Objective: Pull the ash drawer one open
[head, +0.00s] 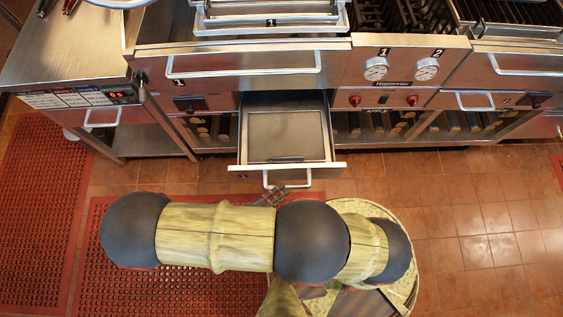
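A steel drawer (286,137) below the grill front, which I take to be ash drawer one, stands pulled far out, with its shallow tray interior showing. Its front edge carries a pale bar handle (287,176). My gripper (272,195) shows only as a small dark piece just in front of the handle, at its near side. The rest of the gripper is hidden under my arm. I cannot tell whether its fingers touch the handle or are apart.
The grill's long upper handle (243,66) runs above the drawer. Wood logs (375,123) fill the shelves beside it. A side cabinet with a control panel (84,97) stands left. Red perforated mats (38,200) lie on the tiled floor, which is clear at right.

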